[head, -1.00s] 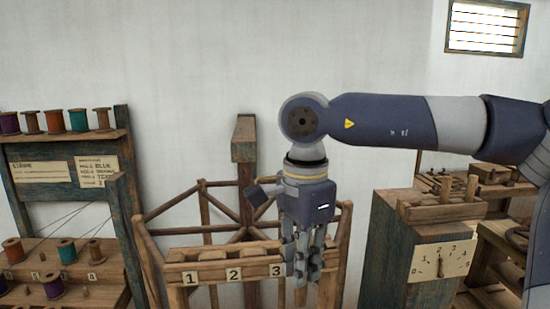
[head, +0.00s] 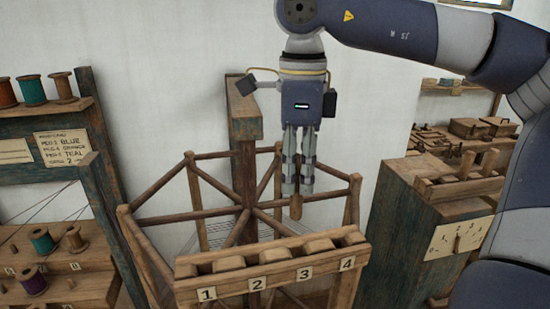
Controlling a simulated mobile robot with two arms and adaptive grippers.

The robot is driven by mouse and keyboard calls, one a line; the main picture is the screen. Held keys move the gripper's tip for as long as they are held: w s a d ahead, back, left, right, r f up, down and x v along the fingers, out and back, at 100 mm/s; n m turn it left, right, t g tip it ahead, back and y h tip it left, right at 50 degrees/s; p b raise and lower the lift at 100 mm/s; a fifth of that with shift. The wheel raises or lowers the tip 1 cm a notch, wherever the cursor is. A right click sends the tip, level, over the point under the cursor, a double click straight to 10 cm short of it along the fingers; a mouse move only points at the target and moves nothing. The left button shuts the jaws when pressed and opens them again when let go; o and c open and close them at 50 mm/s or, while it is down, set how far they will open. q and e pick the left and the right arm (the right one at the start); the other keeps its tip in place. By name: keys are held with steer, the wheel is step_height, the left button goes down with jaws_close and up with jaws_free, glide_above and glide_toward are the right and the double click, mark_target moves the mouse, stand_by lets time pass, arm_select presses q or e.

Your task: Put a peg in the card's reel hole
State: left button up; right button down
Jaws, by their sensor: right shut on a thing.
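My right gripper (head: 298,190) points straight down and is shut on a small wooden peg (head: 296,207), whose lower part shows below the fingertips. It hangs over the wooden reel frame (head: 152,220), behind the front rail as seen here. The rail carries number labels 1 (head: 207,294), 2 (head: 257,284), 3 (head: 304,274) and 4 (head: 347,264), with a wooden block behind each. The holes themselves cannot be made out. The card (head: 63,149) on the left rack has several lines naming pegs and colours; its last line is too small to read surely. My left gripper is out of view.
A thick wooden post (head: 245,110) stands at the back of the reel. A spool rack (head: 90,110) with coloured spools is on the left. At right stands a cabinet (head: 400,215) with a peg holder (head: 455,190) and a numbered dial (head: 458,238). Shelves with boxes lie behind it.

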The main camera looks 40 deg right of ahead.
mark_target(300, 218)
steer(key=shift+w, duration=0.15)
steer(key=shift+s+f, duration=0.1)
steer(key=shift+s, duration=0.1)
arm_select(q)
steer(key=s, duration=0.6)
arm_select(e)
steer(key=f, duration=0.2)
steer(key=s+f, duration=0.1)
steer(key=f, duration=0.2)
steer(key=shift+f+b, duration=0.1)
steer(key=shift+b, duration=0.25)
step_height(300, 218, down, 3)
steer(key=shift+r+b, duration=0.1)
steer(key=shift+b, duration=1.15)
steer(key=shift+s+f+b, duration=0.15)
steer(key=shift+f+b, duration=0.4)
steer(key=shift+f, duration=0.35)
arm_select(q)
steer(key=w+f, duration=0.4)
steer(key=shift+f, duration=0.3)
